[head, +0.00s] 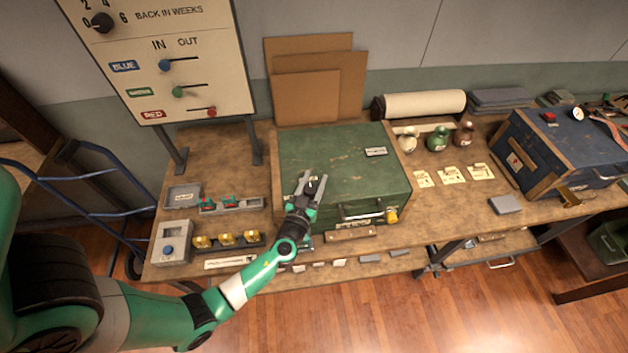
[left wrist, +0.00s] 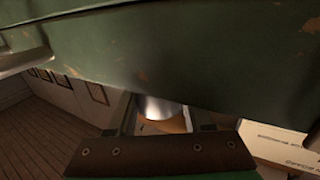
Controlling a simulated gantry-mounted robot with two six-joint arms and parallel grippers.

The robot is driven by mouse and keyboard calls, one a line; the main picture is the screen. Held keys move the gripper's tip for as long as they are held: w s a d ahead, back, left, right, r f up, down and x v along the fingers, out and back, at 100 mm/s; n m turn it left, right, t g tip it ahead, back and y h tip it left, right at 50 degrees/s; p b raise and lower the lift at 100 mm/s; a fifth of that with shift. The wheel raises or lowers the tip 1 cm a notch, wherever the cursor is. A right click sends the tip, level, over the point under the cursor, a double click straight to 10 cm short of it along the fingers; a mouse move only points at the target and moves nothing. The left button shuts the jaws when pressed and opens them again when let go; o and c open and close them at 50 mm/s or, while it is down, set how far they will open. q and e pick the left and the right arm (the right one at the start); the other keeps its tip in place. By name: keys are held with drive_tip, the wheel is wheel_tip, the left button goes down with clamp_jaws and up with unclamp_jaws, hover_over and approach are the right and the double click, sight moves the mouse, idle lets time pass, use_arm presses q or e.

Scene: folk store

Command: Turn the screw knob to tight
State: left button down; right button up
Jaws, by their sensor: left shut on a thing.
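My left gripper (head: 311,184) is over the front left part of the green chest (head: 345,160), with its fingers pointing away over the lid. It is shut on what seems to be the screw knob, which the gripper mostly hides in the head view. In the left wrist view, a worn green surface (left wrist: 180,50) fills the top. Below it, a silvery round piece (left wrist: 160,107) shows above a dark brown bar with screws (left wrist: 160,155). I cannot tell how tight the knob is. My right gripper is not in view.
A sign board (head: 165,60) with a dial and sliders stands at the back left. A grey box with a blue knob (head: 168,250) and a row of yellow pieces (head: 228,239) lie left of my arm. A blue chest (head: 560,150) stands at right. Small bottles and cards sit between the chests.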

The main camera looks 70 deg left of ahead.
use_arm(q)
drive_tip(key=shift+f+m+t+h+b, duration=0.3)
drive_tip(key=shift+m+t+h+b, duration=0.1)
drive_tip(key=shift+t+b, duration=0.15)
drive_tip(key=shift+m+t+h+b, duration=0.35)
drive_tip(key=shift+m+h, duration=0.05)
drive_tip(key=shift+h, duration=0.1)
drive_tip(key=shift+d+r+m+t+h, duration=0.1)
drive_tip(key=shift+m+t+h, duration=0.3)
drive_tip(key=shift+h, duration=0.3)
drive_tip(key=shift+w+d+r+m+t+h+p, duration=0.1)
drive_tip(key=shift+m+t+h+p, duration=0.2)
drive_tip(key=shift+m+h, duration=0.15)
drive_tip(key=shift+w+d+m+t+h+p, duration=0.2)
drive_tip(key=shift+m+t+h+p, duration=0.2)
drive_tip(key=shift+m+h+p, duration=0.25)
drive_tip(key=shift+d+h, duration=0.1)
drive_tip(key=shift+h, duration=0.2)
drive_tip(key=shift+c, duration=1.5)
unclamp_jaws()
drive_tip(key=shift+r, duration=0.1)
